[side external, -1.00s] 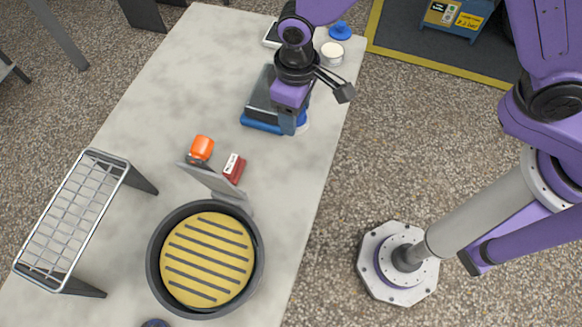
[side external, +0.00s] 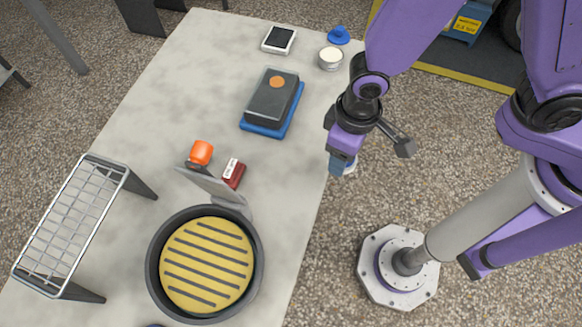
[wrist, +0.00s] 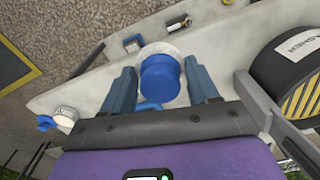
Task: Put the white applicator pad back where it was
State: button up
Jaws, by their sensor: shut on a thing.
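The white applicator pad (wrist: 158,50) is a white disc with a round blue grip (wrist: 160,80), seen between my two fingers in the wrist view. My gripper (side external: 342,164) is shut on it. In the side view only a small piece of the white pad (side external: 351,168) shows beside the fingers; the rest is hidden. The gripper and pad appear at the right edge of the grey table (side external: 290,190), held up, with nothing seen touching the pad from below.
A round white tin (side external: 331,58) stands near the blue applicator. A dark block with an orange dot (side external: 272,95) lies on a blue tray (side external: 292,115). A black-screened white device (side external: 279,39), orange item (side external: 202,152), red box (side external: 234,173), bucket (side external: 155,255) and wire rack (side external: 70,225) are also there.

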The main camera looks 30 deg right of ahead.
jog(key=w+a+f, duration=0.4)
jog(key=a+f, duration=0.1)
jog(key=w+a+f, duration=0.2)
jog(key=f, duration=0.1)
jog(key=shift+a, duration=0.35)
jog(key=shift+w+a+f, duration=0.1)
jog(key=shift+f, duration=1.55)
jog(key=o, duration=1.1)
jog(key=shift+f, duration=0.15)
notch_tip(320, 180, up, 12)
jog(key=shift+r, duration=0.2)
